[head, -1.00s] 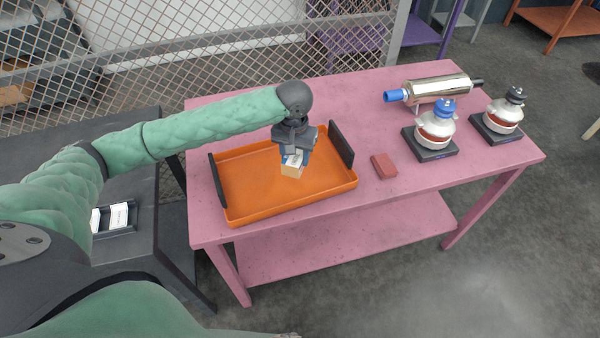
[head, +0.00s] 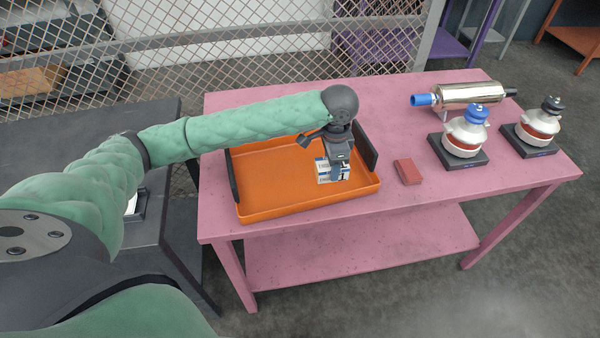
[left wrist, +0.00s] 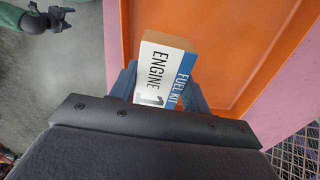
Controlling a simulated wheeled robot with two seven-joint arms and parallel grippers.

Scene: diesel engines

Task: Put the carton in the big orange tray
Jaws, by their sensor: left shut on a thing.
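The carton (head: 324,171) is a small white, blue and cardboard-brown box. In the left wrist view the carton (left wrist: 165,75) shows the print "FUEL KIT ENGINE 1". My left gripper (head: 338,170) is shut on it. The carton is over the right part of the big orange tray (head: 265,208), inside its rim outline. I cannot tell whether it touches the tray floor. The tray has dark end handles and also shows in the left wrist view (left wrist: 235,45). A dark gripper-like shape (left wrist: 50,18), probably my right gripper, shows small at the wrist view's top left; its jaws are unclear.
The tray stands on a pink table (head: 390,120). A red block (head: 408,172) lies right of it. A metal cylinder with a blue end (head: 465,95) and two turbo-like parts on dark bases (head: 465,135) (head: 540,125) stand further right. A mesh fence (head: 250,45) runs behind.

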